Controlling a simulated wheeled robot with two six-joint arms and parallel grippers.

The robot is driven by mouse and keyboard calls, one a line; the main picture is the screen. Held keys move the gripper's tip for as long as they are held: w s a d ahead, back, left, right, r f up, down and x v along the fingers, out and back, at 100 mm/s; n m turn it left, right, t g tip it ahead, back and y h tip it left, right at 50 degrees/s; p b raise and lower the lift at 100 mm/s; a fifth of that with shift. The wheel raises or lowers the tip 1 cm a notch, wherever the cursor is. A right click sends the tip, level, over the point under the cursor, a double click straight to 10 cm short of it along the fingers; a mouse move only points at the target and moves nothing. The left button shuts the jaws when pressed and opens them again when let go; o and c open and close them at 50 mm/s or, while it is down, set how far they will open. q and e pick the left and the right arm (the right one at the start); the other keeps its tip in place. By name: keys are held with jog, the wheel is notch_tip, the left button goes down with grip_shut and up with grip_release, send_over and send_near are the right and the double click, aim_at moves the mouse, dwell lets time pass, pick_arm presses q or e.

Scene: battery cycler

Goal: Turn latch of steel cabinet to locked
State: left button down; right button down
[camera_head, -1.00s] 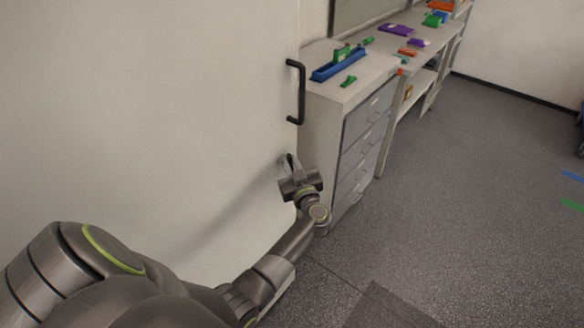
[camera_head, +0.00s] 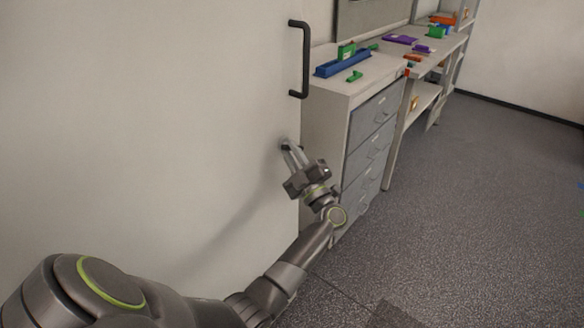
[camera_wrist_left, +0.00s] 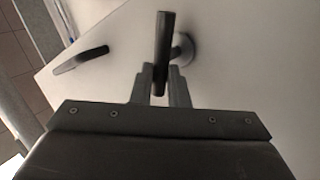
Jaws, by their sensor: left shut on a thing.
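The steel cabinet (camera_head: 150,110) is a large pale door face filling the left of the head view. A black bar handle (camera_head: 304,60) stands on it near its right edge, and it also shows in the left wrist view (camera_wrist_left: 80,59). Below the handle, my left gripper (camera_head: 289,150) reaches the cabinet face. In the left wrist view my left gripper (camera_wrist_left: 160,82) is shut on the dark latch lever (camera_wrist_left: 163,45), which sits on a round base (camera_wrist_left: 184,48). In the head view the fingers mostly hide the latch. My right gripper is not in view.
A drawer unit (camera_head: 325,150) stands right beside the cabinet, with a blue tray (camera_head: 342,66) and a green piece (camera_head: 354,76) on top. A long bench (camera_head: 432,62) with coloured items runs behind it. The grey floor (camera_head: 480,210) on the right is clear.

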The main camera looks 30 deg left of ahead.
pick_arm(q)
jog(key=n+g+y+b, duration=0.1)
jog(key=n+g+b, duration=0.1)
jog(key=n+b, duration=0.1)
jog(key=f+n+g+y+b, duration=0.1)
jog(key=n+g+b, duration=0.1)
jog(key=n+b, duration=0.1)
jog(key=shift+f+n+b, duration=0.15)
jog(key=shift+n+b, duration=0.15)
jog(key=shift+b, duration=0.15)
jog(key=shift+w+n+g+b, duration=0.1)
jog(key=shift+n+g+b, duration=0.3)
jog(key=shift+n+b, duration=0.15)
jog(key=shift+n+g+y+b, duration=0.3)
jog(key=shift+n+g+b, duration=0.6)
jog(key=shift+n+b, duration=0.15)
jog(key=shift+n+g+b, duration=0.3)
jog(key=shift+n+g, duration=0.1)
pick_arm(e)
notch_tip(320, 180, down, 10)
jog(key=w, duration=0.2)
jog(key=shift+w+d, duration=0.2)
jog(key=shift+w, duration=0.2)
pick_arm(q)
jog(key=shift+r, duration=0.2)
jog(key=c, duration=1.4)
grip_release()
jog(key=shift+c, duration=0.2)
jog(key=shift+f, duration=0.1)
